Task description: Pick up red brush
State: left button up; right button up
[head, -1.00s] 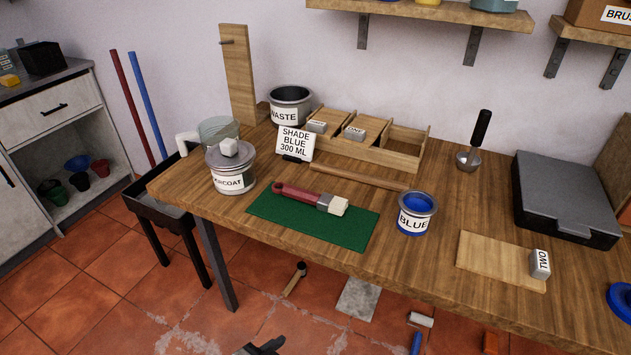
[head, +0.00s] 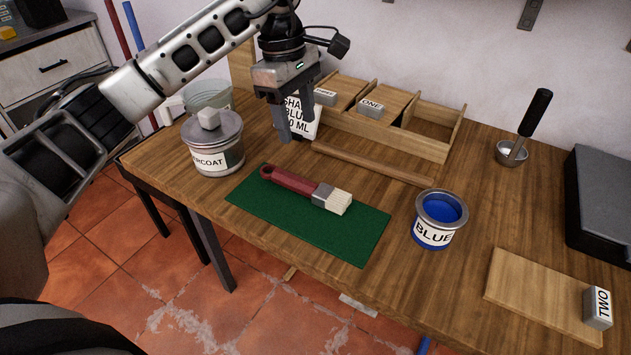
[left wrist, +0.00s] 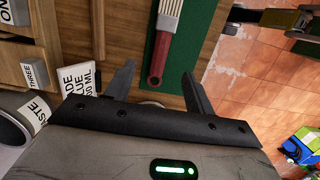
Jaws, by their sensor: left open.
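The red brush lies flat on a green mat (head: 350,240). Its red handle (head: 290,180) points to the back left and its pale bristles (head: 338,202) to the front right. My left gripper (head: 295,134) is open and empty, fingers down, above the table behind the brush and in front of the label card. In the left wrist view the red handle (left wrist: 157,60) shows ahead, its end between the two open fingers (left wrist: 160,82) in the picture, with a gap. The bristles are cut off at the top there. My right gripper does not show.
The label card (head: 305,122) is partly hidden behind my left gripper. A lidded tin (head: 213,145) stands left of the mat, a blue paint tin (head: 435,220) right of it. A wooden stick (head: 375,163) lies behind, before the divided box (head: 435,145).

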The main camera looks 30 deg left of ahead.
pick_arm(q)
jog(key=a+r+y, duration=0.1)
jog(key=a+y, duration=0.1)
jog(key=a, duration=0.2)
send_over(282, 172)
jog(key=f, duration=0.8)
jog(key=shift+w+f, duration=0.3)
jog(key=shift+w, duration=0.05)
jog(key=shift+s+f+p, duration=0.2)
jog(key=shift+f+p, duration=0.05)
jog(key=shift+f, duration=1.3)
jog(key=shift+s+f+p, duration=0.15)
jog(key=shift+f+p, duration=0.05)
jog(key=shift+f, duration=1.35)
jog(key=shift+c, duration=0.3)
jog(key=c, duration=1)
